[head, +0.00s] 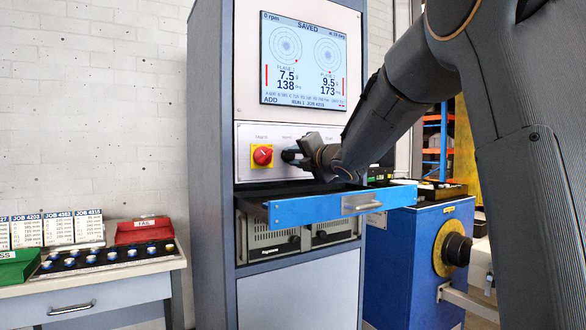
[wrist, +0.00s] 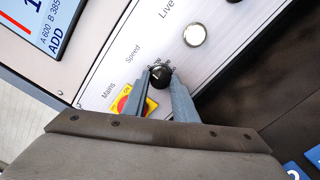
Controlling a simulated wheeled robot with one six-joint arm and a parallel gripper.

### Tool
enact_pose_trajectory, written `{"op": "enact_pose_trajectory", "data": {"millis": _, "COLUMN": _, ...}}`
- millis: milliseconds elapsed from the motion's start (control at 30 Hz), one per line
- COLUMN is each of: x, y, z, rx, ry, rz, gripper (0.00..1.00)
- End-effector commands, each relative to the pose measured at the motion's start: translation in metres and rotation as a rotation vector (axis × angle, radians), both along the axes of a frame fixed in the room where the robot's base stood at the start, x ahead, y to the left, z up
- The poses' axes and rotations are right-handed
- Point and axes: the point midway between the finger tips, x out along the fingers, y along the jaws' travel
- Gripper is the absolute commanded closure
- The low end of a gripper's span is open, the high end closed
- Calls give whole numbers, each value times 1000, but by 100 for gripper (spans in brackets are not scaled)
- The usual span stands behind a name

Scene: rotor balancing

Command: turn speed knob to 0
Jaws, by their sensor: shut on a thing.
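The black speed knob (wrist: 161,76) is on the white control panel (wrist: 125,75), below the "Speed" label in the wrist view. It has a small light pointer mark, and scale marks sit around it, too small to read. My gripper (wrist: 160,84) has one finger on each side of the knob and is shut on it. In the head view my gripper (head: 296,157) is at the panel and hides the knob. The screen (head: 304,60) above shows "0 rpm" and "SAVED".
A red mains switch on a yellow plate (head: 262,156) is just left of my gripper. A round pale button (wrist: 195,35) is beside the knob, by the "Live" label. An open blue-fronted drawer (head: 330,206) juts out below. A side table (head: 100,275) with trays stands left.

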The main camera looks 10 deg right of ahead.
Motion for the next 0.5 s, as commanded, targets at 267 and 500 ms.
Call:
{"op": "enact_pose_trajectory", "data": {"millis": 267, "x": 0, "y": 1, "z": -2, "rx": -60, "ry": -18, "rz": 2, "gripper": 97}}
{"op": "enact_pose_trajectory", "data": {"millis": 500, "x": 0, "y": 1, "z": -1, "rx": -67, "ry": -20, "rz": 3, "gripper": 97}}
